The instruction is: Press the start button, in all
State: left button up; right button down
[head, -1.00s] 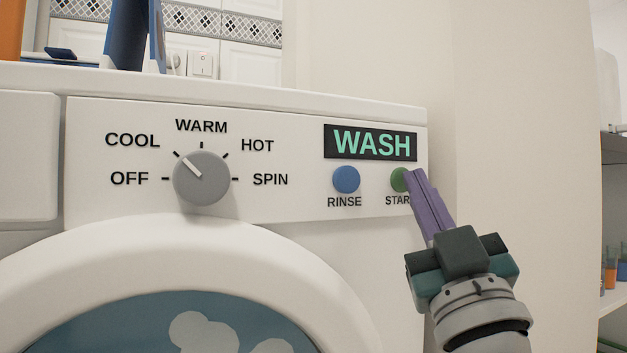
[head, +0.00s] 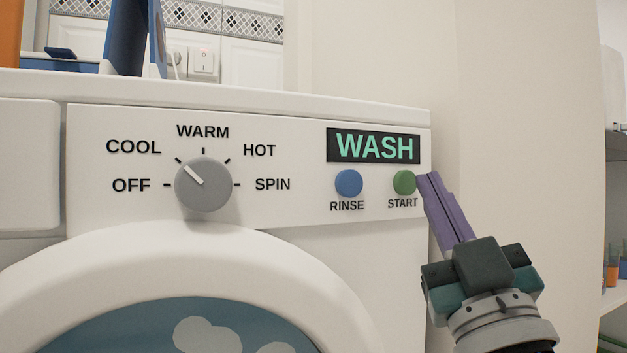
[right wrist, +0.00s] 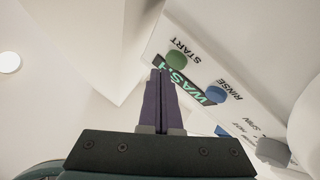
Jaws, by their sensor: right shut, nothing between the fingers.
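The green start button (head: 404,182) is on the right of the washing machine's white front panel (head: 300,208), above the label START. It also shows in the right wrist view (right wrist: 177,58). The display (head: 373,146) above it reads WASH in lit green letters. My right gripper (head: 430,176) is shut and empty, its purple fingertips just right of the start button. In the right wrist view its fingertips (right wrist: 161,72) appear a little apart from the button. My left gripper is not in view.
The blue rinse button (head: 349,184) is left of the start button. A pale wall (head: 520,120) stands to the right, with a shelf (head: 613,230) beyond. The round door (head: 180,265) is below.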

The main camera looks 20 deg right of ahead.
jog(key=shift+s+d+p, duration=0.2)
jog(key=shift+s+p, duration=1.2)
jog(key=shift+s, duration=1.15)
